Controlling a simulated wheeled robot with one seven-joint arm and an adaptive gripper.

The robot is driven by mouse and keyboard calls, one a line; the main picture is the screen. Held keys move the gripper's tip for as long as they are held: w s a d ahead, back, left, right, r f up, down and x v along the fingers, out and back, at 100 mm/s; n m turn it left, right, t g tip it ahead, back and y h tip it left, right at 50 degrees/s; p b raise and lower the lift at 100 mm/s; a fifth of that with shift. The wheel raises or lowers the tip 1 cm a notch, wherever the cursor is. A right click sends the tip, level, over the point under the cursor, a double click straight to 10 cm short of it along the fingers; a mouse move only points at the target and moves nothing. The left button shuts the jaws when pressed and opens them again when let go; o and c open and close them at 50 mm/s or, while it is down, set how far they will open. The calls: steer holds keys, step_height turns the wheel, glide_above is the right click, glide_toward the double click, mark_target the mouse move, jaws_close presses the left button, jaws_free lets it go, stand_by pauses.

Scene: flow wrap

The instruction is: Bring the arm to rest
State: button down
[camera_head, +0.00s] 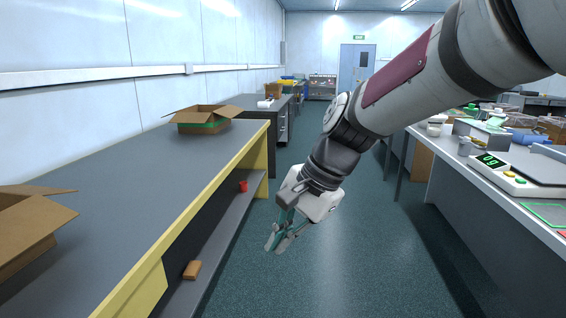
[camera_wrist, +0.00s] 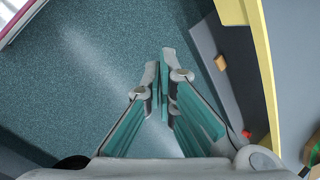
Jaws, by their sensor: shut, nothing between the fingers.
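My arm reaches in from the upper right of the head view and angles down over the aisle. My gripper (camera_head: 273,246) hangs above the open floor between the two benches, pointing downward. Its fingers are together with nothing between them. In the wrist view the closed fingertips (camera_wrist: 163,72) show against the teal floor, and the gripper touches nothing.
The left bench (camera_head: 150,165) has a yellow edge, an open carton (camera_head: 204,117) and another carton (camera_head: 28,235). A red item (camera_head: 243,186) and a brown block (camera_head: 192,270) lie on its lower shelf. The right bench (camera_head: 480,195) holds a scale (camera_head: 505,172). The aisle floor (camera_head: 345,265) is clear.

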steer(key=s+d+n+h, duration=0.35)
steer(key=s+d, duration=0.65)
steer(key=s, duration=0.4)
steer(key=s+d+n+h, duration=0.2)
steer(key=s+d+n, duration=0.2)
steer(key=s+d, duration=0.8)
step_height(320, 180, up, 16)
steer(key=s+a+t+p, duration=0.1)
steer(key=a+t+p, duration=0.1)
steer(key=p, duration=1.3)
steer(key=shift+s+a+t, duration=0.15)
steer(key=shift+a+t, duration=0.1)
steer(key=shift+t, duration=0.35)
steer(key=shift+r+n+y, duration=0.1)
steer(key=shift+n+y, duration=0.15)
